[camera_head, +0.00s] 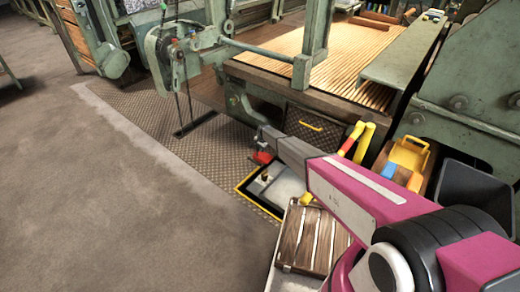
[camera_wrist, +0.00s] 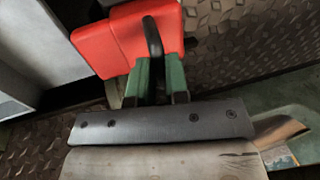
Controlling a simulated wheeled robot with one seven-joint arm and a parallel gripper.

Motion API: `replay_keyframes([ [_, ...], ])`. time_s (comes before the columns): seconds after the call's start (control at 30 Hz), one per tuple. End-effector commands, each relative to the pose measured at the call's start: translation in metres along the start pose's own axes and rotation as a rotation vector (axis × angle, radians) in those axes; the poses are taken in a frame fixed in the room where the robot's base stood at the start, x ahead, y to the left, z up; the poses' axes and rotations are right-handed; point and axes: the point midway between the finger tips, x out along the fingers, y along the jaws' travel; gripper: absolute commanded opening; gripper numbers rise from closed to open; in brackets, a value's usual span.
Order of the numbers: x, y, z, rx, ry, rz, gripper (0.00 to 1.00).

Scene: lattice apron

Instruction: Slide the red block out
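The red block (camera_wrist: 122,38) fills the upper left of the wrist view and looks stepped, with two parts. In the head view the red block (camera_head: 261,157) is small, beside the yellow-edged tray. In the head view my gripper (camera_head: 266,140) is small at the end of my arm, close to the block.
A yellow-edged dark tray (camera_head: 245,190) lies on the floor plate. A wooden slatted crate (camera_head: 308,240) stands in front of it. The loom frame (camera_head: 290,95) rises behind. Open floor (camera_head: 110,210) lies left.

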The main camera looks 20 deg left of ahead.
Motion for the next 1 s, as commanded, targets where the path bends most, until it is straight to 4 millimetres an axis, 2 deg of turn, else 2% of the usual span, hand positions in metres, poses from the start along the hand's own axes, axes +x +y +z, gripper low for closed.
replay_keyframes([
  [0.2,0.001,-0.004,0.0,0.001,0.0,0.0,0.0],
  [0.47,0.009,-0.039,-0.001,0.001,-0.001,-0.001,0.0],
  [0.73,0.008,-0.042,0.0,0.004,0.0,-0.005,0.0],
  [0.77,0.008,-0.042,0.0,0.004,0.001,-0.006,0.25],
  [0.8,0.008,-0.042,0.0,0.004,0.001,-0.005,0.38],
  [1.0,0.008,-0.041,0.0,0.002,0.0,-0.002,0.4],
])
